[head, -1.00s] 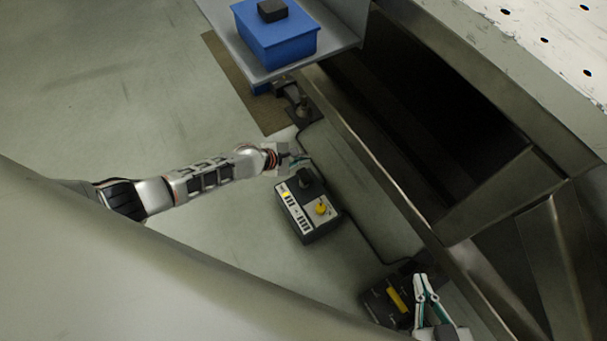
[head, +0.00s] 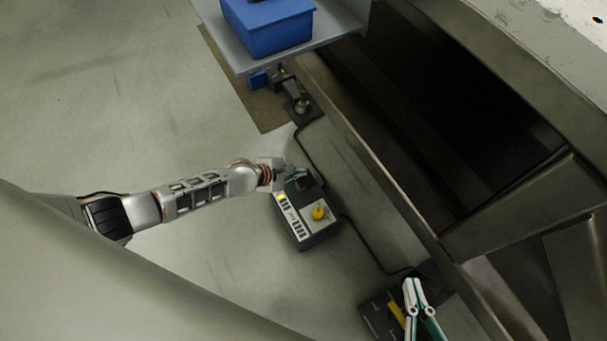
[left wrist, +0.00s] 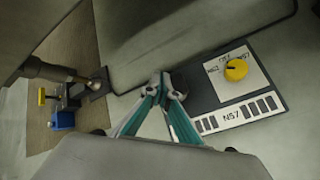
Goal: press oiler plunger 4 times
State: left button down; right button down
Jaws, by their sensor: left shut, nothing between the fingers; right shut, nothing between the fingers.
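I cannot tell for sure which part is the oiler plunger. A dark box (head: 321,237) with a light panel, several buttons and a yellow knob (head: 319,213) stands on the floor. My right gripper (head: 410,284) is shut and empty, at the lower right above another dark box (head: 377,314) with a yellow bar (head: 396,313).
A blue box (head: 272,30) sits on a grey shelf (head: 335,22) at the top. Below it is a small metal fitting (head: 298,100) on a dark base. A large metal frame (head: 385,175) fills the right side. Open floor (head: 110,130) lies to the left.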

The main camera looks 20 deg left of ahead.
pick_arm(q)
jog(key=shift+f, duration=0.5)
jog(key=shift+w+r, duration=0.1)
pick_arm(e)
jog(key=shift+w+a+r, duration=0.2)
jog(key=shift+w+r, duration=0.2)
jog(key=shift+r, duration=0.2)
jog(key=shift+s+f, duration=0.2)
jog(key=shift+f, duration=0.1)
pick_arm(q)
jog(key=shift+f+b, duration=0.4)
jog(key=shift+f, duration=0.15)
jog(key=shift+r, duration=0.1)
pick_arm(e)
jog(key=shift+s+f, duration=0.2)
jog(key=shift+f, duration=0.25)
